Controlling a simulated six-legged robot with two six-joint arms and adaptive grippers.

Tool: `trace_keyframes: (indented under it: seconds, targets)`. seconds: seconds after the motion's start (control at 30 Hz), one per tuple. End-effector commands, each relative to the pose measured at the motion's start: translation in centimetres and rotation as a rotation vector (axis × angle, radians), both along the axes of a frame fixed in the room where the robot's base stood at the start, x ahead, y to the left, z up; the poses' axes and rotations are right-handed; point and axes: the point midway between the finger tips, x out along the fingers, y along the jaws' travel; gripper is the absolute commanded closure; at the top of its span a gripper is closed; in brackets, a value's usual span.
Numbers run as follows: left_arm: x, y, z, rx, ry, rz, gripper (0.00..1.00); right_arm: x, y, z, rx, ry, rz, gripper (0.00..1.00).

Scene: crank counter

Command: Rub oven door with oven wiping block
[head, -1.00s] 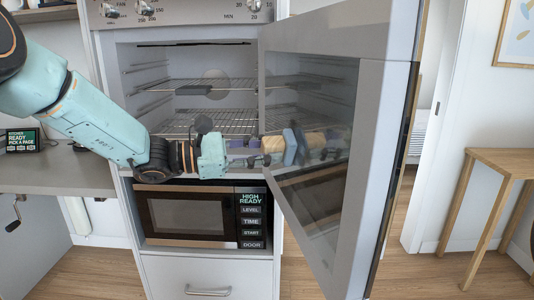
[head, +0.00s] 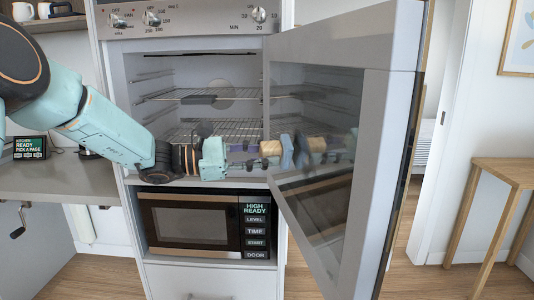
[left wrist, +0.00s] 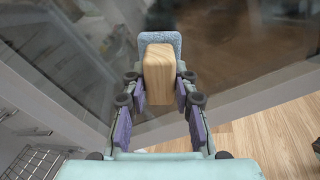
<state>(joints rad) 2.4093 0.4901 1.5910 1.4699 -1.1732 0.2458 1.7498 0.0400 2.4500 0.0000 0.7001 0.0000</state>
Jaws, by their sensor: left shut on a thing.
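The oven door (head: 385,165) hangs open to the right of the oven cavity, its glass inner side facing my arm. My left gripper (head: 254,150) is shut on the oven wiping block (head: 270,148), a wooden block with a blue pad on its front end. In the left wrist view the wooden part (left wrist: 158,75) sits between the fingers, with the blue pad (left wrist: 160,42) beyond it, facing the glass. The pad is at or very near the glass, beside its reflection; I cannot tell if they touch. My right gripper is not in view.
The oven cavity with wire racks (head: 205,96) is behind my gripper. A microwave (head: 190,222) sits below it. A grey counter (head: 60,178) is at left, and a small wooden table (head: 495,172) stands at right beyond the door.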

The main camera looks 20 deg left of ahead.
Motion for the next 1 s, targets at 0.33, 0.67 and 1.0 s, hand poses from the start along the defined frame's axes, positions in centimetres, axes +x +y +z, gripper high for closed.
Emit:
trace_keyframes:
  seconds: [0.33, 0.67, 1.0]
  targets:
    - [-1.6, 2.7, 0.3, -0.003, -0.001, 0.002, 1.00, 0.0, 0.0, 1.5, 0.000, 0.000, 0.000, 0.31]
    - [-2.6, 4.3, 0.1, -0.002, 0.000, 0.000, 1.00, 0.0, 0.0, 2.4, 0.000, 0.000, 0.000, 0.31]
    - [-2.8, 4.6, 0.2, -0.002, 0.000, 0.001, 1.00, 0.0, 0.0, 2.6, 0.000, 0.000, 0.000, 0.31]
